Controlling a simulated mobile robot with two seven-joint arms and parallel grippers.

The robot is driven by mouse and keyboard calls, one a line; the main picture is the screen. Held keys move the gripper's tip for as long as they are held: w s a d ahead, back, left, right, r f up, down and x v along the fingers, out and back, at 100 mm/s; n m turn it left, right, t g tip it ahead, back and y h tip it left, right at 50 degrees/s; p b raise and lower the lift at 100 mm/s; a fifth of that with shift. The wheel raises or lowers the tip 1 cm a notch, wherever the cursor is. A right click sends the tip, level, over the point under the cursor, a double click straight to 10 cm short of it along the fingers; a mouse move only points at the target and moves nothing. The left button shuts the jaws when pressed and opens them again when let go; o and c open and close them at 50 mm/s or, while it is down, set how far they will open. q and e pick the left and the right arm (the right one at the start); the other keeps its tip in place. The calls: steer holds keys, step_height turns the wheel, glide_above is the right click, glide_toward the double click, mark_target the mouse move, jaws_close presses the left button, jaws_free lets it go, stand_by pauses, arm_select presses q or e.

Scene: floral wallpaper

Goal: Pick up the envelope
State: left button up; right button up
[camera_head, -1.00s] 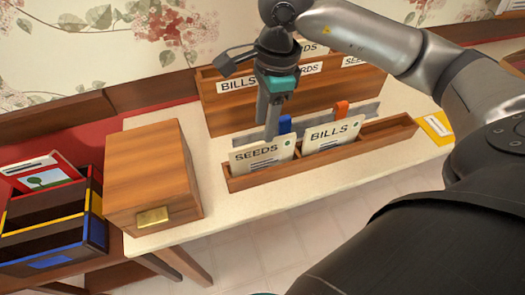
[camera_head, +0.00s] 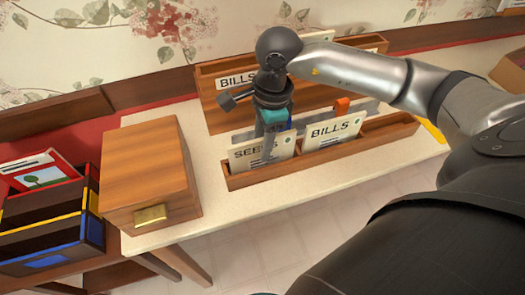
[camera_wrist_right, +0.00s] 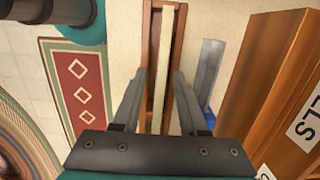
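A cream envelope marked SEEDS (camera_head: 246,157) stands upright in the left part of the low wooden tray (camera_head: 240,182). Another marked BILLS (camera_head: 333,131) stands in its right part. A yellow item (camera_head: 432,130) lies at the table's right, mostly hidden by my arm. My right gripper (camera_head: 269,148) points down at the SEEDS envelope, a finger covering part of its label. In the wrist view my right gripper (camera_wrist_right: 155,100) is open, with a narrow cream edge (camera_wrist_right: 165,60) inside the tray lying between the spread fingers. Contact cannot be told. My left gripper is not in view.
Behind the tray is a taller wooden rack (camera_head: 212,104) with labelled cards, and a metal strip with blue and orange (camera_head: 342,106) tabs. A wooden box (camera_head: 150,172) stands at left. Beyond it is a coloured organiser (camera_head: 50,225). The table front is clear.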

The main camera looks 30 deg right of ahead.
jaws_close()
steer(key=shift+r, duration=0.1)
stand_by(0.5)
